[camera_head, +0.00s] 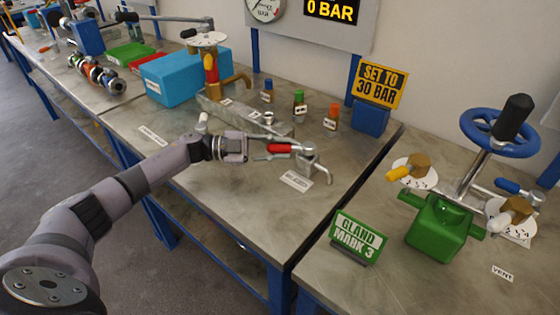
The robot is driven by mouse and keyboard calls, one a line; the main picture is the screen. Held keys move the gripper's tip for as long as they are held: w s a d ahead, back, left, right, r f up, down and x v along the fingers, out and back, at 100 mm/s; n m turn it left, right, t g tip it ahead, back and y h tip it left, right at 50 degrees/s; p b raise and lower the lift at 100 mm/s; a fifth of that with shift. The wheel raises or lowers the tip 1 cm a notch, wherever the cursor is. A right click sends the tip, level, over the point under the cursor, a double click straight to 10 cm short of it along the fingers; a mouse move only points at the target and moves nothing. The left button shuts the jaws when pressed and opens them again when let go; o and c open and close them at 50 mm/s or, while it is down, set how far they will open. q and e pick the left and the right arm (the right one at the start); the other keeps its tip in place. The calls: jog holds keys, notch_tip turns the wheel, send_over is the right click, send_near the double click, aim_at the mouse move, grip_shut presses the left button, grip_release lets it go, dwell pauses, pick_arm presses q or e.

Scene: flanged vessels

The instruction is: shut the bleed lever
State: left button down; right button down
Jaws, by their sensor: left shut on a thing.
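The bleed lever (280,148) has a red grip and joins a small metal valve with a bent spout (311,161) on the middle bench. A small white label (296,181), too small to read surely, lies in front of it. My left gripper (268,149) reaches in from the left and is shut on the lever's red grip. Its fingers hide part of the grip's left end. The lever points left from the valve, toward my gripper. My right gripper is not in view.
Behind stand several small bottles (299,104), a blue box (186,77) and a "SET TO 30 BAR" sign (379,83). A gauge panel reads 0 BAR (332,10). At right are a green vessel (438,228) and a blue handwheel (500,133). The bench front is clear.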

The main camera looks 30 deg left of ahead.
pick_arm(q)
jog(key=shift+w, duration=0.1)
dwell(0.3)
jog(key=c, duration=1.4)
grip_release()
notch_tip(320, 180, up, 10)
jog(key=shift+r, duration=0.1)
jog(key=shift+c, duration=0.2)
